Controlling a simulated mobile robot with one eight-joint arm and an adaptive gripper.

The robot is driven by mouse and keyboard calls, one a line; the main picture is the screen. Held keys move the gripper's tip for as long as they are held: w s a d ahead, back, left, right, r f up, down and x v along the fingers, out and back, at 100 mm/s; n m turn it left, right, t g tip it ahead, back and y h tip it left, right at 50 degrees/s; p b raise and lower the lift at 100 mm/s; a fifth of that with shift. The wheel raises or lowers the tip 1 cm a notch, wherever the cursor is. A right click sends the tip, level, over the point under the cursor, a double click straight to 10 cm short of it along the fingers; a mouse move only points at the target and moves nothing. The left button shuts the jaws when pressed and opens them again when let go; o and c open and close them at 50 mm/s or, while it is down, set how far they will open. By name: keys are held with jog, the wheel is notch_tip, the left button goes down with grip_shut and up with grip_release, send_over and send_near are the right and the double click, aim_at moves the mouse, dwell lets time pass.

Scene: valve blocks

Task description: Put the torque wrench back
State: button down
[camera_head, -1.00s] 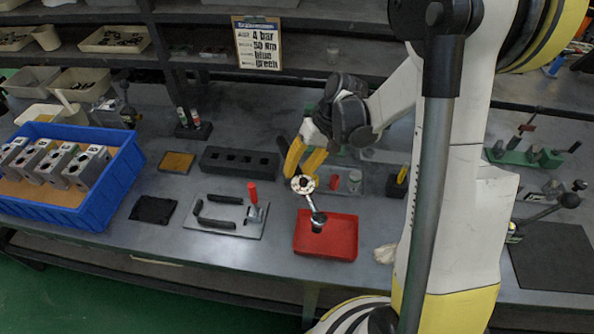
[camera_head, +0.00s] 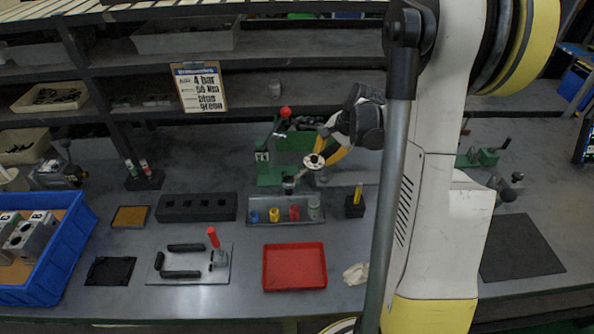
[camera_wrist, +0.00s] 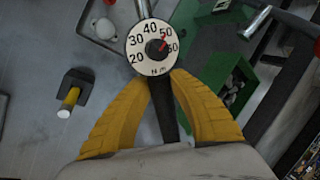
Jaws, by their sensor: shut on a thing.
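The torque wrench has a round white dial (camera_head: 313,161) with numbers and a red pointer. The dial also shows in the wrist view (camera_wrist: 152,45). My gripper (camera_head: 328,153) is shut on the wrench's dark handle, which runs between the yellow fingers (camera_wrist: 163,88) in the wrist view. The wrench's dark end (camera_head: 288,183) points down and left, near the back edge of the small parts tray and in front of the green press (camera_head: 268,160). I cannot tell how high it is held. The wrench's far end is partly cut off in the wrist view.
The red tray (camera_head: 294,288) is empty. The grey tray (camera_head: 285,220) holds several coloured parts. A black block with a yellow piece (camera_head: 355,204) stands right of it. A black holed block (camera_head: 197,207) and clamp plate (camera_head: 190,277) lie left. A dark mat (camera_head: 520,247) lies right.

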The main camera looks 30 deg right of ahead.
jog(key=s+d+r+m+h, duration=0.2)
jog(key=d+m, duration=0.2)
jog(key=d, duration=0.4)
jog(key=s+d+r+m+h, duration=0.1)
jog(key=s+d+r+m, duration=0.1)
jog(key=d+m, duration=0.5)
notch_tip(320, 180, down, 7)
jog(key=d+n+b, duration=0.2)
jog(key=b, duration=0.1)
jog(key=shift+w+g, duration=0.2)
jog(key=shift+g, duration=0.2)
jog(key=shift+r, duration=0.15)
jog(key=shift+f+b, duration=2)
jog(key=shift+f, duration=0.5)
jog(key=shift+f+b, duration=0.3)
jog(key=shift+b, duration=0.05)
jog(key=shift+f+b, duration=0.5)
jog(key=shift+f, duration=0.2)
jog(key=shift+f+b, duration=0.8)
jog(key=shift+f, duration=0.2)
